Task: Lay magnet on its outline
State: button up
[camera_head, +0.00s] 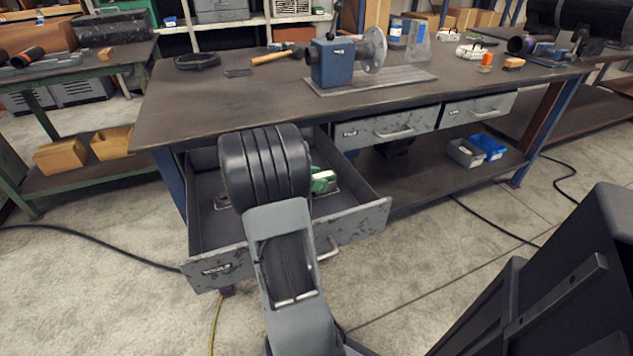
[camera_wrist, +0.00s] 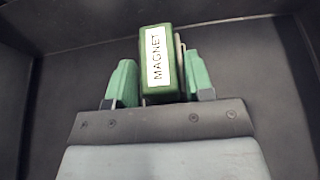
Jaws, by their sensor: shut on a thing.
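The magnet (camera_wrist: 156,62) is a green block with a white label reading MAGNET. In the wrist view it sits between the two green fingers of my gripper (camera_wrist: 161,80), which is shut on it. A thin metal piece shows along its right side. In the head view a green and white part (camera_head: 323,182) shows beside my arm, inside the open drawer (camera_head: 215,268); I cannot tell whether it is the magnet or a finger. My arm hides most of the gripper there. No outline for the magnet can be made out in either view.
Drawer walls surround my gripper, and the dark drawer floor around it looks mostly bare in the wrist view. The workbench top (camera_head: 220,105) overhangs the drawer's back. It carries a blue vise-like fixture with a flanged pipe (camera_head: 335,62), a hammer (camera_head: 275,56) and a coiled cable (camera_head: 197,61).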

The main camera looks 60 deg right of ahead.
dwell(0.3)
jog(key=o, duration=1.2)
jog(key=shift+f, duration=0.1)
jog(key=shift+w+a+r, duration=0.15)
jog(key=shift+r, duration=0.2)
jog(key=p+v, duration=0.3)
jog(key=v, duration=0.8)
jog(key=shift+w+a, duration=0.1)
jog(key=shift+a, duration=0.1)
